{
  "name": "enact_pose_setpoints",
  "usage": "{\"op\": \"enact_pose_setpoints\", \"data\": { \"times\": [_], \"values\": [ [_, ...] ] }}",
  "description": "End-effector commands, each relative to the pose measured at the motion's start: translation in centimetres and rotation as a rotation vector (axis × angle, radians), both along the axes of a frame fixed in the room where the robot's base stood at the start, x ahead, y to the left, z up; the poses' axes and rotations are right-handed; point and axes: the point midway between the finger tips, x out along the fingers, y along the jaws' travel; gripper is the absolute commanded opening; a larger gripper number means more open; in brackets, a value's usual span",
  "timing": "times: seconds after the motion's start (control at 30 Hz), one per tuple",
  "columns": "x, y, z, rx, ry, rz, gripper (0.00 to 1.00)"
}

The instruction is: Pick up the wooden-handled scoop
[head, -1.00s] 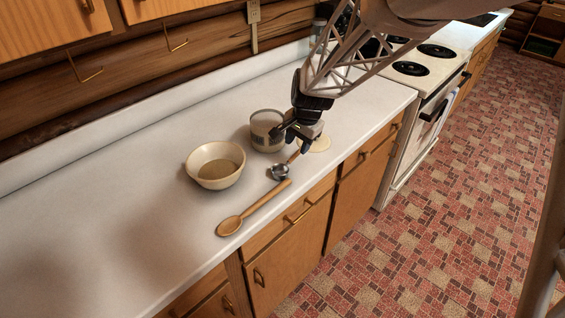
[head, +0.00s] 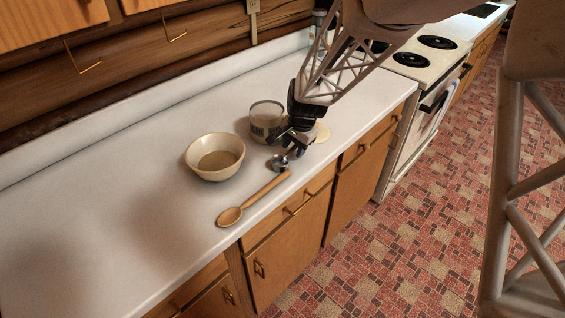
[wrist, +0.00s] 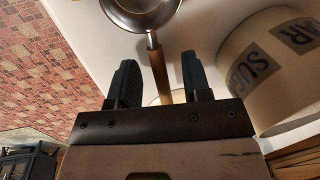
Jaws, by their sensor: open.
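The wooden-handled scoop lies on the white counter (head: 120,225). Its round metal bowl (head: 278,161) shows just in front of my gripper (head: 290,142) in the head view, and the gripper hides most of its handle. In the wrist view the metal bowl (wrist: 145,12) is at the top, with the brown wooden handle (wrist: 158,68) running down from it. My gripper (wrist: 160,70) is open, with one dark finger on each side of the handle and gaps to both. Whether the fingertips reach the counter, I cannot tell.
A canister (head: 266,113), lettered SUGAR in the wrist view (wrist: 285,65), stands close beside my gripper. A cream bowl (head: 215,174) and a wooden spoon (head: 253,197) are nearby on the left. A pale round disc (head: 322,133) lies right behind the gripper. The left counter is clear.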

Motion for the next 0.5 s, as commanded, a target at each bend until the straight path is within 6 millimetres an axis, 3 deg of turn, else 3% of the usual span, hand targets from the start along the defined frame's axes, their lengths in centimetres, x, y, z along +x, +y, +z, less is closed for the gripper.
{"op": "enact_pose_setpoints", "data": {
  "times": [0.13, 0.5],
  "values": [
    [0.13, 0.16, -1.0, 0.0, 0.0, -0.001, 0.44],
    [0.13, 0.18, -1.11, 0.0, 0.0, 0.0, 0.44]
  ]
}}
